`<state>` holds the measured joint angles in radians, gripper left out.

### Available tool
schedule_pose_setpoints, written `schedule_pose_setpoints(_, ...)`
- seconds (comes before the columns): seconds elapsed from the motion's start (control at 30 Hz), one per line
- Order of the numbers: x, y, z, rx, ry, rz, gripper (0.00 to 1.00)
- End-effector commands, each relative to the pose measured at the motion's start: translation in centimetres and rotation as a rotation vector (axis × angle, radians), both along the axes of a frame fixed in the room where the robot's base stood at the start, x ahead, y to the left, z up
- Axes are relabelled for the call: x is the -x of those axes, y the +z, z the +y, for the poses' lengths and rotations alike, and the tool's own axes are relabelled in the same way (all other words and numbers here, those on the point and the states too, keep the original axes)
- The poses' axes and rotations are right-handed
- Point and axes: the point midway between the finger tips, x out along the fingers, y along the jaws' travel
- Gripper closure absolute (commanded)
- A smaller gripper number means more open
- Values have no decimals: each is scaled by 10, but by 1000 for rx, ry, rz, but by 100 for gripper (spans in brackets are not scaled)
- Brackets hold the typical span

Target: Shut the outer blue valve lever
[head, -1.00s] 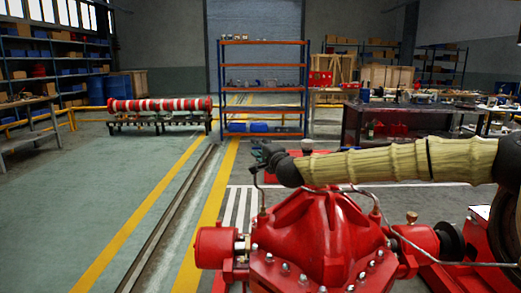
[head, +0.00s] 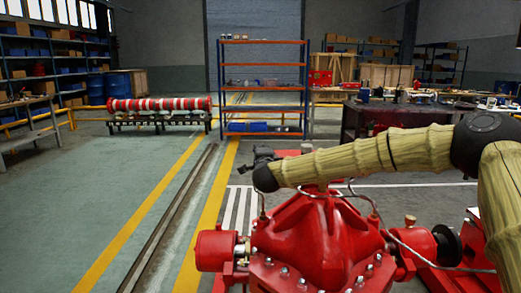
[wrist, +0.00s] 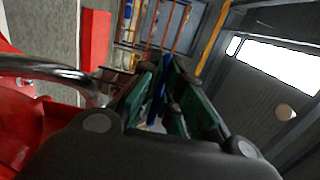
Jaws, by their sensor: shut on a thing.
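My gripper (wrist: 170,88) shows in the wrist view with its green-padded fingers closed around a narrow blue piece, the blue valve lever (wrist: 158,98). The lever lies between the pads, and much of it is hidden by the fingers. In the head view my gripper (head: 262,154) is small and dark, behind the red pump casing (head: 318,230). I cannot make out the lever there, nor how far it is turned.
A curved metal pipe (wrist: 50,68) runs close to my gripper in the wrist view. Thin pipes (head: 345,193) loop over the casing. An orange-and-blue shelf (head: 262,88) stands farther back. The floor to the left is open.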

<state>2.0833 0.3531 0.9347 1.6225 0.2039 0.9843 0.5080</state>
Motion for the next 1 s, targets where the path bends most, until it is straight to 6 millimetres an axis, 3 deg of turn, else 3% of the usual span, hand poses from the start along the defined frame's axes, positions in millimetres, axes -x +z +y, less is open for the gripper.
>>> schedule_pose_setpoints(0.23, -7, 1, -2, 2, -100, 0, 100)
schedule_pose_setpoints(0.6, -7, 0, -3, 1, -110, -1, 100)
schedule_pose_setpoints(0.63, -7, 0, -3, 1, -110, -1, 88)
schedule_pose_setpoints(0.73, -7, 0, -3, 1, -110, -1, 71)
schedule_pose_setpoints(1.0, -7, 0, -3, 1, -110, -1, 71)
